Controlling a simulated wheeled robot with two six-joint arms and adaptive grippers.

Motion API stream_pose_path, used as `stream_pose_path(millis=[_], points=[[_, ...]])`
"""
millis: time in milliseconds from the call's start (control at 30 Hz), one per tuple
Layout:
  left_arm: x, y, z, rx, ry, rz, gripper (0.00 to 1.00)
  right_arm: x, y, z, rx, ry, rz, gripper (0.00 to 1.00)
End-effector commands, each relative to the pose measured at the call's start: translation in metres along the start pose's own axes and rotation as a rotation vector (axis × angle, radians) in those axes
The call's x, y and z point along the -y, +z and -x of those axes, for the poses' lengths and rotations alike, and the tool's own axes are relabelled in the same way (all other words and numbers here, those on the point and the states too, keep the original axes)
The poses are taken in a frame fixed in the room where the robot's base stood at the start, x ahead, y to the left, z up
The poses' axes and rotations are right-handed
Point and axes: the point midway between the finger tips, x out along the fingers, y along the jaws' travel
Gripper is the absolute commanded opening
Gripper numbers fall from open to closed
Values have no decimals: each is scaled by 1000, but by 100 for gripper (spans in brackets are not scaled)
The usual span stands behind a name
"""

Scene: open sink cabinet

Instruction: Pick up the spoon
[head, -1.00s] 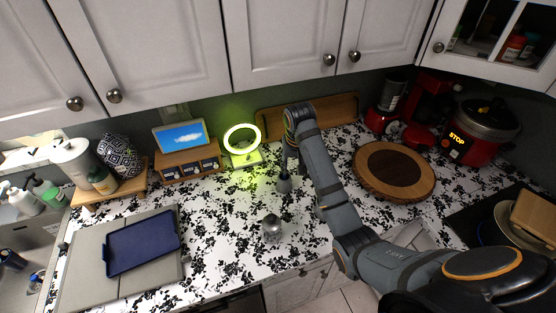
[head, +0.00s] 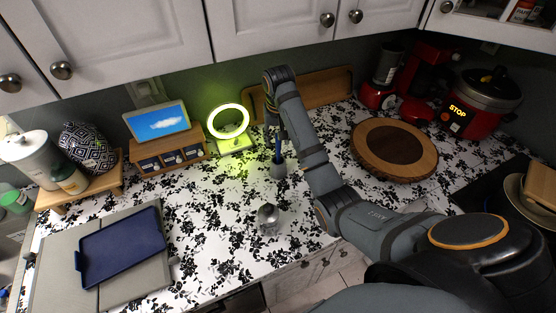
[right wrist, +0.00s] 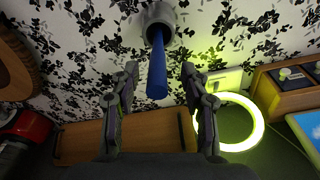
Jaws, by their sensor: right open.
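My right gripper (right wrist: 160,72) is open and empty. Its two fingers point toward the handle, which lies between them in that view with gaps on both sides. My left gripper is not in view.
A lit ring lamp (head: 230,122) is behind left, a wooden board (head: 325,88) leans at the wall, and a round wooden board (head: 394,150) lies right. A blue tray (head: 122,245) lies left. The front counter is mostly clear.

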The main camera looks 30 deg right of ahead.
Motion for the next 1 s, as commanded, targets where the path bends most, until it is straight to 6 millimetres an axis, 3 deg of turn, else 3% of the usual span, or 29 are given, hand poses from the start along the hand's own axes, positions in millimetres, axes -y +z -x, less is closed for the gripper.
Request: stream_pose_path(millis=[33, 267, 533, 867, 1000], points=[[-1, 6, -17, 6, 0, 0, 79, -1, 2, -17, 2, 1, 0, 46], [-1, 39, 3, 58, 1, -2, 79, -2, 2, -41, 3, 1, 0, 46], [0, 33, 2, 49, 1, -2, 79, -2, 2, -47, 1, 0, 0, 44], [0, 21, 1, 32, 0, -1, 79, -2, 2, -46, 1, 0, 0, 0], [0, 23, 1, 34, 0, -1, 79, -2, 2, -46, 1, 0, 0, 0]])
